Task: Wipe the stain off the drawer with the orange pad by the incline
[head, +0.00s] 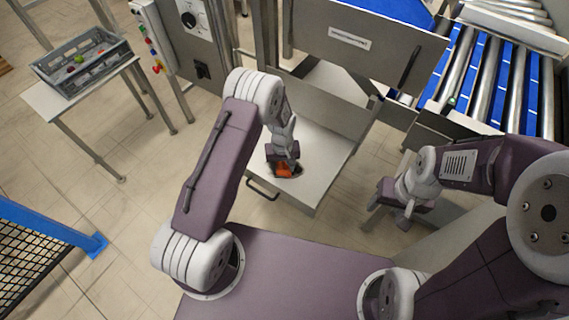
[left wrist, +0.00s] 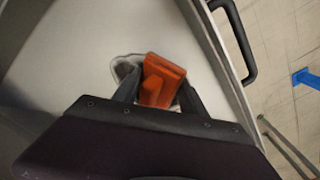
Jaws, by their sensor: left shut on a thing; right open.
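The drawer (head: 318,158) is pulled out, with a pale flat inside surface. My left gripper (head: 284,166) is low over it, shut on the orange pad (head: 284,171). In the left wrist view the orange pad (left wrist: 161,80) sits between the two dark fingers, at or very near the drawer surface (left wrist: 75,60). Whether the pad presses on the surface I cannot tell for sure. My right gripper (head: 405,215) is open and empty, off to the right of the drawer.
The drawer's dark handle (head: 262,190) is on its front; it also shows in the wrist view (left wrist: 240,40). A roller conveyor (head: 490,75) stands at the upper right. A grey crate (head: 82,62) rests on a side table at upper left. A blue-framed mesh fence (head: 40,250) is at lower left.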

